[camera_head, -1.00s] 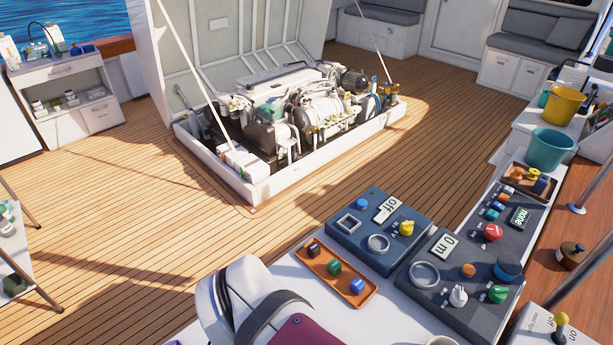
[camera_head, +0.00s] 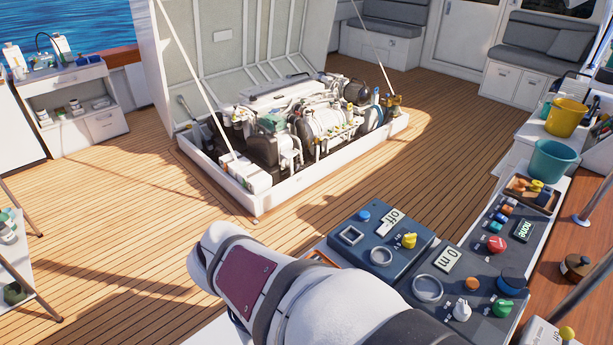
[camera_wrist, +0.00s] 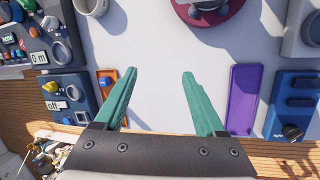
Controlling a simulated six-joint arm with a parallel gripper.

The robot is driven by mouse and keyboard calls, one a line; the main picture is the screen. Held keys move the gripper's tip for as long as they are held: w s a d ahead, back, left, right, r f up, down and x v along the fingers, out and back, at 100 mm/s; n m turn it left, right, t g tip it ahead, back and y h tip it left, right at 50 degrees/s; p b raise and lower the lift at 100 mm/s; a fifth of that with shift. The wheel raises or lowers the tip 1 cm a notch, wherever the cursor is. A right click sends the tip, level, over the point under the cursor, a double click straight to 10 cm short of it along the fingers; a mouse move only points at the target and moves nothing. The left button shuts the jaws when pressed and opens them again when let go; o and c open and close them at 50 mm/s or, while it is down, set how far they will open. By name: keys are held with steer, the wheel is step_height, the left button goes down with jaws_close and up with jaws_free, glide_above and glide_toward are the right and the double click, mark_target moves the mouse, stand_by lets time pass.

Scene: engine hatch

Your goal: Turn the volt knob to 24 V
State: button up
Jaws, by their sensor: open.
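A blue panel (camera_head: 362,255) with a small display reading "off" (camera_head: 391,219) stands right of centre in the head view. A yellow knob (camera_head: 409,240) sits on it near the display, with small lettering I cannot read for sure. In the wrist view the same panel (camera_wrist: 74,111) is at the lower left, with the yellow knob (camera_wrist: 50,87) at its left edge. My gripper (camera_wrist: 159,74) is open and empty, its two green fingers spread over bare white counter. It is well to the right of the panel in the wrist view and is not visible in the head view.
The wrist view shows an orange tray (camera_wrist: 106,84), a purple tray (camera_wrist: 243,100), a blue box (camera_wrist: 294,105) and a red round object (camera_wrist: 207,10).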

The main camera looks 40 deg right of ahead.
steer(key=w+d+f+n+g+h, duration=0.1)
steer(key=w+d+n+h, duration=0.25)
steer(key=d, duration=0.55)
steer(key=w+d+f+n+g+h, duration=0.2)
steer(key=d+n+h, duration=0.15)
steer(key=d, duration=0.45)
steer(key=n+t+h, duration=0.2)
steer(key=n+h, duration=0.1)
steer(key=n, duration=0.7)
glide_toward(405, 239)
steer(key=shift+n+h, duration=0.3)
steer(key=x, duration=1)
steer(key=shift+s+f, duration=0.15)
steer(key=shift+f, duration=0.15)
jaws_close()
